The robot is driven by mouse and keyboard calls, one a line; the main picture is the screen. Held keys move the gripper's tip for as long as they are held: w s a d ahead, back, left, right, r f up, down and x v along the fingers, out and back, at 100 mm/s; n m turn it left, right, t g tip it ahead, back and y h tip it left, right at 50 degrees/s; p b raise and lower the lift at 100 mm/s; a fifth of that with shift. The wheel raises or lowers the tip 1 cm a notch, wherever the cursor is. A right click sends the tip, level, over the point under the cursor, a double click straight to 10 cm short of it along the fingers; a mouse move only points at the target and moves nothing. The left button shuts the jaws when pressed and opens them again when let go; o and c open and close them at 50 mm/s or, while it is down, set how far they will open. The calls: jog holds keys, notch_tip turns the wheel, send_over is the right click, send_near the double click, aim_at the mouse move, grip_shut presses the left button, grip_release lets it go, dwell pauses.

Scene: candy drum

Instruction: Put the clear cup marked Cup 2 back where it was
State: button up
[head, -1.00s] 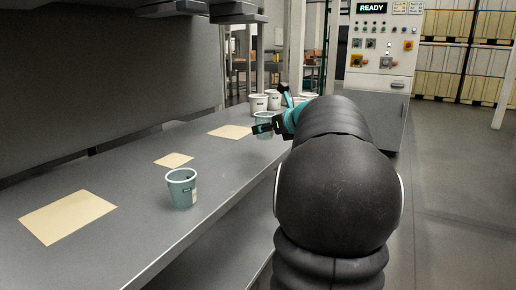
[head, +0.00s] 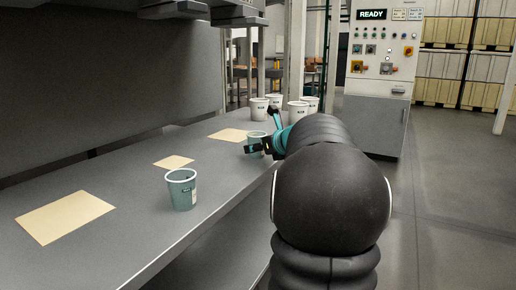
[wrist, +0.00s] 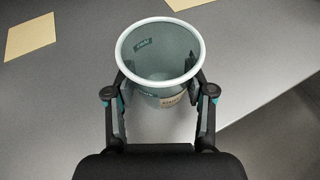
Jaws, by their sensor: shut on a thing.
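My gripper (wrist: 160,98) is shut on a clear, pale blue-green cup (wrist: 160,50) with a white rim. Its fingers press on the cup's two sides. The cup is upright, with a small green label and a tan label; the print is too small to read surely. In the head view the held cup (head: 256,145) is by the bench's right edge, partly behind my gripper (head: 262,146). I cannot tell whether its base touches the bench. A second clear cup (head: 182,190) stands nearer on the bench, apart from the gripper, its label unreadable.
The grey bench (head: 130,190) carries a large tan sheet (head: 65,216), a small one (head: 174,162) and a farther one (head: 228,134), all bare. Several white cups (head: 298,112) stand at the far end. A control panel (head: 383,60) reads READY. An overhead shelf (head: 170,8) hangs at upper left.

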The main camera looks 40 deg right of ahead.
jog(key=o, duration=1.2)
jog(key=shift+f, duration=0.1)
jog(key=shift+r, duration=0.25)
jog(key=p+v, duration=0.1)
jog(key=v, duration=1.1)
jog(key=shift+f, duration=0.1)
